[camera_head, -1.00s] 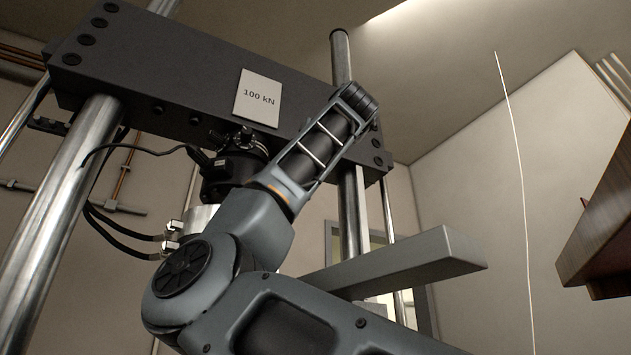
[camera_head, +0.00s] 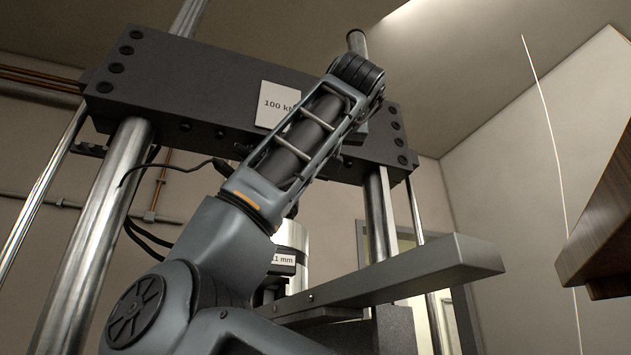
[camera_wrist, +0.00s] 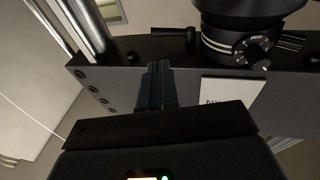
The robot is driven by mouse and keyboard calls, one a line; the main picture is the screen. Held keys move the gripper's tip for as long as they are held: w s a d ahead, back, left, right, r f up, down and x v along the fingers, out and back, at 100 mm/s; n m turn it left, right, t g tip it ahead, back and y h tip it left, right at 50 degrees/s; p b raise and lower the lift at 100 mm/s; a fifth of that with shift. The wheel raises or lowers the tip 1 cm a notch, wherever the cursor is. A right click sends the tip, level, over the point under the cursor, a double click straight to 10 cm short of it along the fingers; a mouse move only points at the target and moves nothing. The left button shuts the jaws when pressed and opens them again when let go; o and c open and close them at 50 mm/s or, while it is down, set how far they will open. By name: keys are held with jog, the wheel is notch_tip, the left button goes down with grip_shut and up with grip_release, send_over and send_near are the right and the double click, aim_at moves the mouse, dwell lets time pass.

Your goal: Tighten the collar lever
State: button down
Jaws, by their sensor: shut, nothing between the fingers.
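In the wrist view, a round dark collar (camera_wrist: 228,42) sits against the crosshead, with pale rings around it. A short black lever-like bar (camera_wrist: 172,32) sticks out from its left side. A small ridged knob with white marks (camera_wrist: 252,50) is on its near side. My gripper (camera_wrist: 157,68) is shut and empty, with its fingers over the crosshead, below and left of the collar and apart from the bar in the picture. In the head view my arm hides the collar and bar; I cannot clearly make out the gripper there.
The dark crosshead (camera_head: 205,90) bears a white 100 kN plate (camera_head: 272,105), partly behind my arm. Steel columns (camera_head: 100,225) stand at its sides. A silver cylinder (camera_head: 293,235) shows below. A wooden edge (camera_head: 605,215) juts in at right. Black cables hang at left.

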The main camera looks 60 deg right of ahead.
jog(key=p+x, duration=0.5)
jog(key=x, duration=0.8)
jog(key=shift+w, duration=0.2)
jog(key=shift+d, duration=0.1)
